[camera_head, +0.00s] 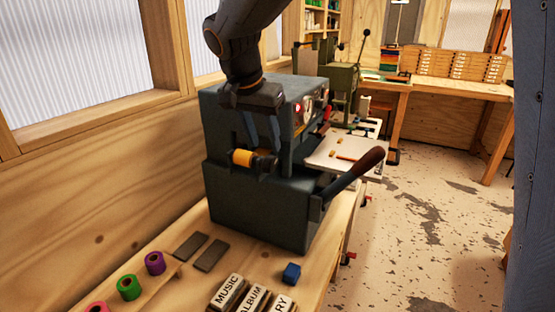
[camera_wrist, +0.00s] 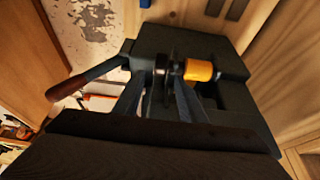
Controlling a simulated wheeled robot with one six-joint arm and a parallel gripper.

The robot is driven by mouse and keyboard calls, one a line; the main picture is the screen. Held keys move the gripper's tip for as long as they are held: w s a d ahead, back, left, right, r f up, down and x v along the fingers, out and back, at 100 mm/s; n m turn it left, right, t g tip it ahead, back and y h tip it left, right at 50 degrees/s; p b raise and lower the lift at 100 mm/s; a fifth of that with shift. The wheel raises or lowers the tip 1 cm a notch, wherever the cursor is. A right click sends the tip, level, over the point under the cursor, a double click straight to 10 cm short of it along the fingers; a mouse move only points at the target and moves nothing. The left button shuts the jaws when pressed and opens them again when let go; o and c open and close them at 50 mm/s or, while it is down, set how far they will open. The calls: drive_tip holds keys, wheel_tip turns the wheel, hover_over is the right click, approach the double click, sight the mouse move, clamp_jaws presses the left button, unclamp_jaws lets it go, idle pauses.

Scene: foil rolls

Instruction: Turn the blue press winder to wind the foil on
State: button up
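The blue-grey press (camera_head: 255,205) stands on the wooden bench, with a gold foil roll (camera_head: 242,158) on a spindle at its front. A dark round winder (camera_head: 267,163) sits at the right end of the roll. My gripper (camera_head: 263,148) reaches down from above to the winder. In the wrist view the gold roll (camera_wrist: 199,70) is right of the dark winder (camera_wrist: 162,72), and my gripper's fingers (camera_wrist: 162,88) are apart, one on each side of the winder. I cannot tell whether they press on it. The fingertips are partly hidden in shadow.
The press's lever with a brown handle (camera_head: 361,168) sticks out to the right. A green machine (camera_head: 342,85) stands behind.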

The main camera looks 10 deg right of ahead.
sight(270, 157)
drive_tip(key=shift+p+x, duration=1.15)
drive_tip(key=shift+x, duration=2.65)
clamp_jaws()
drive_tip(key=shift+d, duration=0.2)
drive_tip(key=shift+a, duration=0.1)
